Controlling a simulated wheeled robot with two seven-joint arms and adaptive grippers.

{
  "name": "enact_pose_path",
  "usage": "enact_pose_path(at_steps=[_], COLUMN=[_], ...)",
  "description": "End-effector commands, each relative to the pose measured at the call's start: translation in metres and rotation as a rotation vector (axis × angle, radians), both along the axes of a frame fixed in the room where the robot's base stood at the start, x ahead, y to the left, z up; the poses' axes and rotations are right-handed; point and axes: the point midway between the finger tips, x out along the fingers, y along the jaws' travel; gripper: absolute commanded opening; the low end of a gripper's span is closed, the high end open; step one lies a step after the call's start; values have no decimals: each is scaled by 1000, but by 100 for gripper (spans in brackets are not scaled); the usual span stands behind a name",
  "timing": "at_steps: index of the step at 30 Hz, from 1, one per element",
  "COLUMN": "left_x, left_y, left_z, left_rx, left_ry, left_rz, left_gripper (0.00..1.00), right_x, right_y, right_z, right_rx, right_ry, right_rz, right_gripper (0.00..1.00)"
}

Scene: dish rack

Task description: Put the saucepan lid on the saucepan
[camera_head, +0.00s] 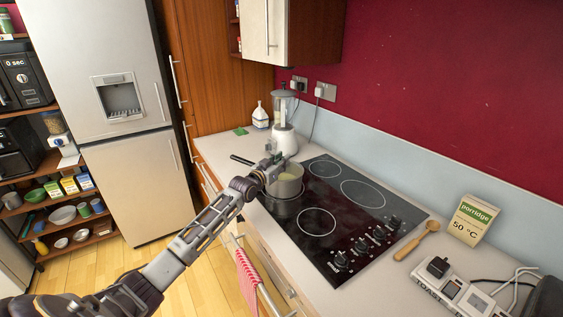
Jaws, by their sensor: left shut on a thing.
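The grey saucepan (287,187) stands at the near left corner of the black hob, with a pale yellowish area showing at its top. A thin dark handle (241,159) sticks out to the left behind my gripper. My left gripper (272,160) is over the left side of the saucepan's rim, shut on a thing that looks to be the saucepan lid. The jaws and wrist hide most of it, and I cannot tell whether it touches the rim. My right gripper is not in view.
The hob (335,215) has its knobs on the front right. A blender (284,125) and a white bottle (260,116) stand behind the saucepan. A wooden spoon (415,243), porridge box (472,220) and toaster (462,296) are at right. A red striped towel (247,275) hangs in front.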

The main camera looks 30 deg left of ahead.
Motion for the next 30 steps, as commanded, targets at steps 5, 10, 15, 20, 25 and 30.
enact_pose_path(at_steps=[5, 10, 15, 20, 25, 30], left_x=[0, 0, 0, 0, 0, 0], left_y=[0, 0, 0, 0, 0, 0], left_z=[-1, -2, -4, -4, -5, -6], left_rx=[0, 0, 0, 0, 0, 0], left_ry=[-2, -2, -2, -1, -1, 2], left_rz=[0, 0, 0, 0, 0, 0], left_gripper=[0, 0, 0, 38, 48, 48], right_x=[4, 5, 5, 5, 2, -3], right_y=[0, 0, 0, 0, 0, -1], right_z=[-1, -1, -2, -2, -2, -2], right_rx=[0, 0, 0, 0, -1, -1], right_ry=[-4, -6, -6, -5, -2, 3], right_rz=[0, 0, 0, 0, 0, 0], right_gripper=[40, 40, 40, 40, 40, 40])
